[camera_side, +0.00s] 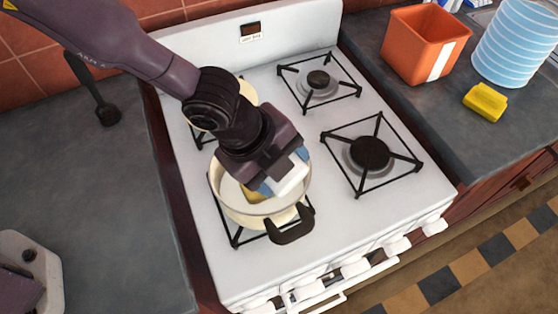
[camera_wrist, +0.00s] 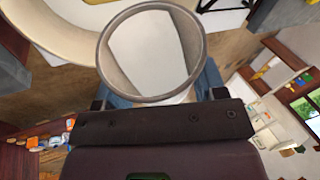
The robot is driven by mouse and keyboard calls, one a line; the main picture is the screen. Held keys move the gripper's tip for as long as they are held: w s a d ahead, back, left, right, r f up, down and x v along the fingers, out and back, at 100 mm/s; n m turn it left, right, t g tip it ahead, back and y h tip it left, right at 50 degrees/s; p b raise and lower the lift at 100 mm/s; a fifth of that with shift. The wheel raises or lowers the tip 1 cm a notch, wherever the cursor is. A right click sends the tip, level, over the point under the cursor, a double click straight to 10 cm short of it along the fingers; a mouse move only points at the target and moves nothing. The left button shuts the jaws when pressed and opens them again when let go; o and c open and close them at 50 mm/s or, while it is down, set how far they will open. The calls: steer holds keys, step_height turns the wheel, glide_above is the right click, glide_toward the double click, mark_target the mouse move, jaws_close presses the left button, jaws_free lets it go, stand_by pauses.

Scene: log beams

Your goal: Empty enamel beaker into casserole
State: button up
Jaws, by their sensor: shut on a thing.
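The casserole (camera_side: 234,211) is a cream pot with black handles, standing on the front left burner. Its cream rim (camera_wrist: 44,42) seems to show at the upper left of the wrist view. My gripper (camera_side: 284,174) is shut on the enamel beaker (camera_side: 293,181), a white cup, and holds it over the casserole. In the wrist view the beaker's round grey rim (camera_wrist: 101,63) faces the camera, with a pale inside and no clear contents. The beaker looks tilted. Something yellow (camera_side: 259,191) shows inside the casserole beside the beaker; I cannot tell what it is. My gripper hides part of the casserole.
Another cream pot (camera_side: 247,91) stands on the back left burner, mostly behind my arm. The two right burners (camera_side: 371,153) are bare. An orange bin (camera_side: 419,52), a yellow sponge (camera_side: 485,103) and a striped blue stack (camera_side: 513,45) are on the right counter. The left counter is mostly clear.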

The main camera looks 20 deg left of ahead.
steer(key=shift+w+a+f+g+h, duration=0.1)
steer(key=shift+a+f+g+h, duration=0.1)
steer(key=shift+h, duration=0.3)
steer(key=shift+w+a+f+g+h, duration=0.1)
steer(key=shift+a+g+h, duration=0.1)
steer(key=shift+h, duration=0.3)
stand_by(0.8)
steer(key=shift+s+d+r, duration=0.1)
steer(key=shift+s+d, duration=0.05)
steer(key=shift+d+r+y, duration=0.15)
steer(key=shift+d+y, duration=0.05)
steer(key=shift+y, duration=0.3)
steer(key=shift+s+t+y, duration=0.1)
steer(key=shift+t+y, duration=0.3)
steer(key=shift+s+d+r+t+y, duration=0.15)
steer(key=shift+d+t+y, duration=0.15)
steer(key=shift+y, duration=0.3)
steer(key=shift+m+y, duration=0.3)
steer(key=shift+y, duration=0.1)
